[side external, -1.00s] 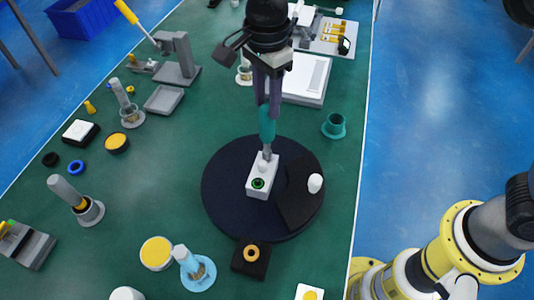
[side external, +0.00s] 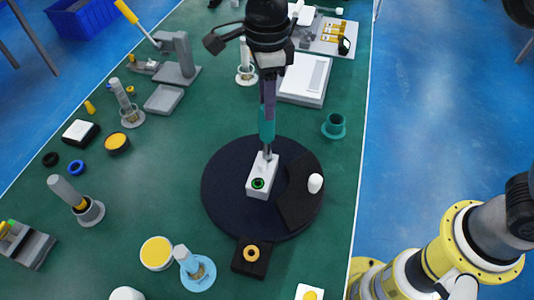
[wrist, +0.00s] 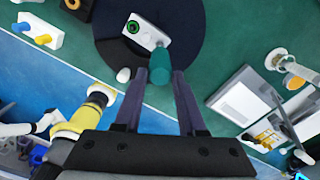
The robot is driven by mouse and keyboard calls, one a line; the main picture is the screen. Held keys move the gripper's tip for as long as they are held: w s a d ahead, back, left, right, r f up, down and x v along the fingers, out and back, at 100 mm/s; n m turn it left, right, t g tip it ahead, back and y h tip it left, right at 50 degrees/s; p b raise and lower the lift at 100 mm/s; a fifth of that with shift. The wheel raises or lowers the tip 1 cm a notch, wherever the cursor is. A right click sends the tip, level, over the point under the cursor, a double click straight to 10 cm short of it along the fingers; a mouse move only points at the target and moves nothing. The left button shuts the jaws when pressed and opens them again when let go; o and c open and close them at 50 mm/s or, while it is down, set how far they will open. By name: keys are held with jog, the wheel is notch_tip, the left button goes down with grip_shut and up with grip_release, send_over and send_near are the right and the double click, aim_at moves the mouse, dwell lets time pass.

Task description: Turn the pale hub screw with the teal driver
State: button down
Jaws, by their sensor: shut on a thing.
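The teal driver (side external: 267,124) stands upright in my gripper (side external: 268,106), which is shut on its handle. In the wrist view the teal handle (wrist: 160,63) sits between the two fingertips of my gripper (wrist: 160,74). The driver's grey shaft points down to the far end of the white block (side external: 262,180) on the dark round base. The pale hub screw is not clearly visible; the driver tip and block hide or blend with it, so contact cannot be told. A green-ringed hole (side external: 258,184) is at the block's near end.
The dark round base (side external: 225,195) carries a small white cap (side external: 315,183) at right. A teal cup (side external: 334,126), a white scale (side external: 305,80), a black block with a yellow ring (side external: 251,256) and several vials stand around it.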

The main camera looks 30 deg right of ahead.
jog(key=m, duration=0.5)
jog(key=shift+r, duration=0.15)
dwell(0.4)
jog(key=shift+r, duration=0.45)
jog(key=n, duration=1)
jog(key=shift+n, duration=0.3)
jog(key=n, duration=0.4)
jog(key=shift+f, duration=0.1)
